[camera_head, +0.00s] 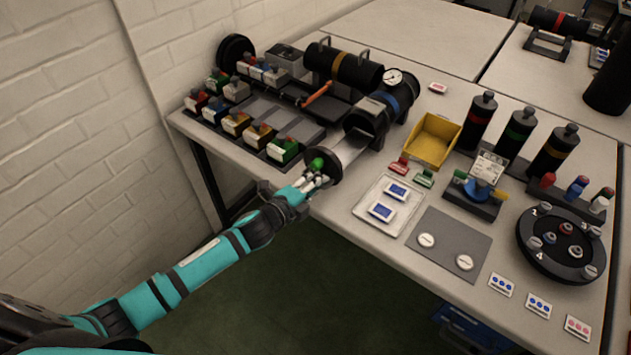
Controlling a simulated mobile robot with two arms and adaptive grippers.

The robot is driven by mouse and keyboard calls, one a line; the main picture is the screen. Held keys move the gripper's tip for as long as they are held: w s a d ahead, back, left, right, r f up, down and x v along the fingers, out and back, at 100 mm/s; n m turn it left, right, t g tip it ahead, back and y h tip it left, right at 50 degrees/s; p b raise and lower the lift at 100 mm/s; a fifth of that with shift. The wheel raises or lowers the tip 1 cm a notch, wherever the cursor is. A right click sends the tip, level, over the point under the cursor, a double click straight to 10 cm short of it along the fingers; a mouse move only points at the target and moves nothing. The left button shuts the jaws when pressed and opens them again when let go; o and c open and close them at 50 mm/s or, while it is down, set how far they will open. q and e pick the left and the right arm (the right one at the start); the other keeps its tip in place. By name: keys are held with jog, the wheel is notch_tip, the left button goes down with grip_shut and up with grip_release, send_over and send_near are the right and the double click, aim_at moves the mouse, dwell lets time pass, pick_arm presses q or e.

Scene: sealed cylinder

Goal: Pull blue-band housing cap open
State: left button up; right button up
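The blue-band housing (398,92) is a black cylinder lying on the table, with a gauge on top. Its round dark cap (332,171) stands apart from the housing's open front end, toward the table's front edge. A pale tray (345,147) spans between cap and housing. A green knob (316,164) shows at the cap's outer face. My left gripper (318,181) is at the cap's outer face, its fingers close against the knob. Whether they grip the knob is too small to tell. My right gripper is out of view.
A yellow bin (432,140), a clear tray (374,218) and a grey mat (440,252) lie to the right. A yellow-band cylinder (343,65) and coloured blocks (282,149) are behind and left. Open floor lies in front of the table edge.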

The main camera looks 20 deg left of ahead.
pick_arm(q)
jog(key=shift+o, duration=0.2)
jog(key=v, duration=1.2)
jog(key=shift+f, duration=0.1)
jog(key=s+a+f+n+g+y, duration=0.2)
jog(key=s+a+f+n, duration=0.15)
jog(key=f, duration=0.65)
jog(key=s+a+f+n+g+y, duration=0.15)
jog(key=s+f+n, duration=0.25)
jog(key=f, duration=0.7)
jog(key=s+a+f+n+g+y, duration=0.2)
jog(key=s+a+f+n+g, duration=0.15)
jog(key=f, duration=0.65)
jog(key=s+d+f+n+g, duration=0.2)
jog(key=s+f, duration=0.3)
jog(key=s, duration=0.5)
jog(key=s+d+f+n+g, duration=0.2)
jog(key=s+f, duration=0.4)
jog(key=s, duration=0.3)
jog(key=s+d+f+n+g, duration=0.2)
jog(key=s+f+n, duration=0.2)
jog(key=s, duration=0.6)
jog(key=shift+s+f+n, duration=0.3)
jog(key=shift+f, duration=0.7)
